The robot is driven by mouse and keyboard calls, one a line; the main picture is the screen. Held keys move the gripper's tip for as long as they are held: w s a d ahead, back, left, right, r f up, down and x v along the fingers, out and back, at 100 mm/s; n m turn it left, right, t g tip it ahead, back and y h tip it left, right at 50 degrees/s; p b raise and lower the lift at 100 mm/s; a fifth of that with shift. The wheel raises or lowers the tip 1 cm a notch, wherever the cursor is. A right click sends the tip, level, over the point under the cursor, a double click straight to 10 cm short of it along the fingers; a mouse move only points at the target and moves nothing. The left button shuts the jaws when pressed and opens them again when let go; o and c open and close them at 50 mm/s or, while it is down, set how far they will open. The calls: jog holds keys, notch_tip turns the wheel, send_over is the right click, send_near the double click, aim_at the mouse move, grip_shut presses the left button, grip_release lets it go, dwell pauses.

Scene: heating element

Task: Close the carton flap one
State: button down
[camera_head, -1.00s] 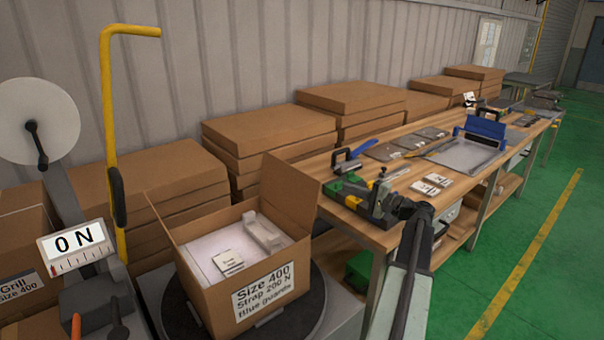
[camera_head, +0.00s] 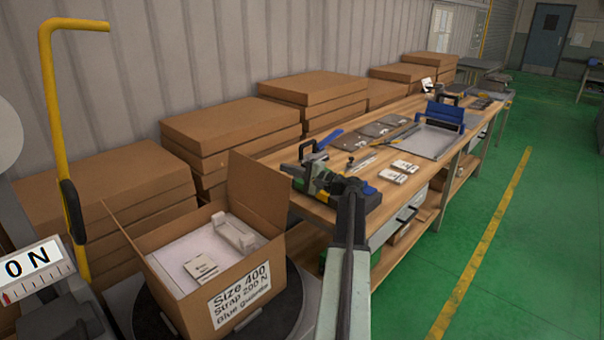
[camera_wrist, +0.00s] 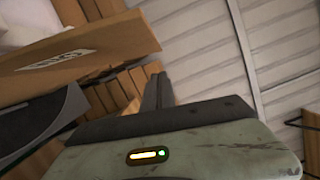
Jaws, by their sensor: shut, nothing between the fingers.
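The open carton (camera_head: 190,305) stands at lower left in the head view, its front wall labelled "Size 400, Strap 200 N, Blue guards". I cannot tell which is flap one. White parts (camera_head: 236,232) lie inside. In the wrist view, the labelled carton (camera_wrist: 110,45) is at upper left. My gripper (camera_wrist: 158,90) is shut and empty, just beyond the carton's right edge in that picture; contact is unclear. In the head view my arm is right of the carton.
A wooden workbench (camera_head: 325,210) with tools runs along the right of the carton. Stacked cardboard boxes (camera_head: 235,125) line the wall behind. A yellow post (camera_head: 62,140) and a gauge reading 0 N (camera_head: 32,268) stand at left. Green floor at right is clear.

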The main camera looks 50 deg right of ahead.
jog(key=a, duration=0.4)
jog(key=shift+r+p, duration=0.3)
jog(key=shift+r, duration=0.1)
jog(key=shift+d, duration=0.1)
